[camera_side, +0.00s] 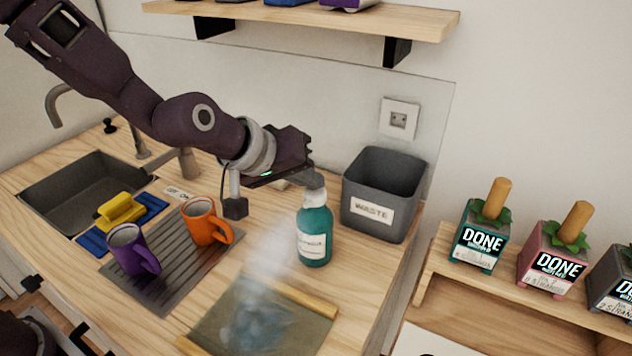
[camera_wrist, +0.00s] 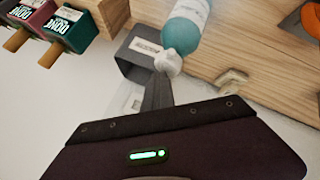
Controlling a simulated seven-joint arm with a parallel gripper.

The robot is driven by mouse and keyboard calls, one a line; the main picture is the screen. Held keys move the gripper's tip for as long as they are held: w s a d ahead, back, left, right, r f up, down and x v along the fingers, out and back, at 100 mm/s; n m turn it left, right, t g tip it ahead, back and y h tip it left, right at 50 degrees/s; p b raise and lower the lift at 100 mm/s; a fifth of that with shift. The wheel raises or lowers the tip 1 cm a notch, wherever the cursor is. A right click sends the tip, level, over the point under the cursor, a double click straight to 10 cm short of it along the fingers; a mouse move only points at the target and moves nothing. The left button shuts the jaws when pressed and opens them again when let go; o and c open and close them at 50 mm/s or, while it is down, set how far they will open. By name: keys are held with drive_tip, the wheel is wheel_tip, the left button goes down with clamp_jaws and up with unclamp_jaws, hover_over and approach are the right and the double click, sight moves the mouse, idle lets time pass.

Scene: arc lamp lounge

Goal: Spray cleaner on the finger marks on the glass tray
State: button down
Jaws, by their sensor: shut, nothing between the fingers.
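The teal spray bottle (camera_side: 314,236) stands upright on the counter, its pale top (camera_side: 314,197) under my gripper (camera_side: 315,180). My gripper is shut with nothing between its fingers, and its tips appear to touch the top. In the wrist view the fingers (camera_wrist: 157,94) meet the white top (camera_wrist: 168,62) of the bottle (camera_wrist: 188,24). A pale mist (camera_side: 272,258) spreads from beside the bottle down to the glass tray (camera_side: 303,322). The tray lies flat in front, with wooden handles at two ends. A bluish haze covers its middle, so finger marks cannot be told apart from mist.
A grey waste bin (camera_side: 384,200) stands close behind the bottle. An orange mug (camera_side: 203,226) and a purple mug (camera_side: 130,254) stand on a ribbed drainer (camera_side: 176,268) at left. A sink (camera_side: 75,190) lies beyond. A wooden shelf (camera_side: 330,25) is overhead.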

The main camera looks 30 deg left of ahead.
sight(311, 193)
drive_tip(key=shift+f, duration=0.2)
drive_tip(key=shift+r, duration=0.1)
drive_tip(key=shift+d+r, duration=0.1)
drive_tip(key=shift+r, duration=3.3)
drive_tip(key=shift+r, duration=0.1)
